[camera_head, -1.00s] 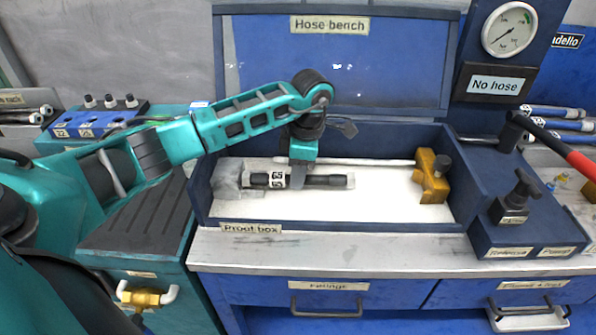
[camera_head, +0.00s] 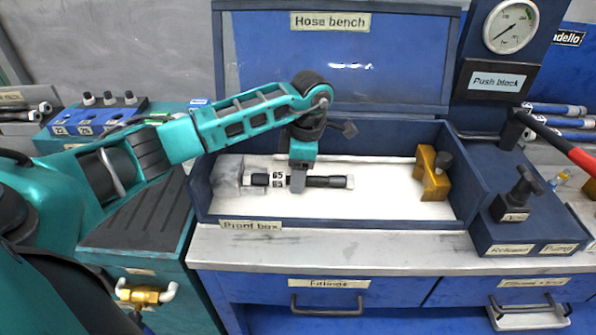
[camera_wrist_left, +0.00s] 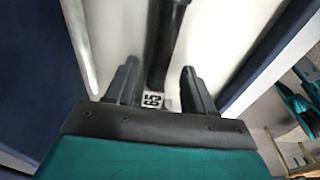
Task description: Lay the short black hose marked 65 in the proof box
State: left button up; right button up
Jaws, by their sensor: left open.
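The short black hose (camera_head: 326,181) lies in the proof box (camera_head: 345,225), with its white 65 label near its left part. Its left end is by a clear-grey block (camera_head: 228,177); whether they are joined I cannot tell. Its right end is apart from the yellow block (camera_head: 431,175). My left gripper (camera_head: 298,185) reaches down over the hose just right of the label. In the left wrist view the gripper (camera_wrist_left: 160,86) is open, its fingers on either side of the hose (camera_wrist_left: 166,45), with the 65 label near the palm. My right gripper is not in view.
The sign under the gauge (camera_head: 509,27) reads "Push block" (camera_head: 497,82). A red-handled lever (camera_head: 565,145) and a black knob (camera_head: 522,187) stand right of the box. A blue fitting rack (camera_head: 95,122) is at left. The box floor between hose and yellow block is clear.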

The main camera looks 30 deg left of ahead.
pick_arm(q)
jog(key=shift+r, duration=0.3)
notch_tip(320, 180, up, 12)
jog(key=d+p, duration=0.1)
jog(key=shift+w+d+r, duration=0.15)
jog(key=shift+w+d, duration=0.05)
jog(key=shift+w, duration=0.2)
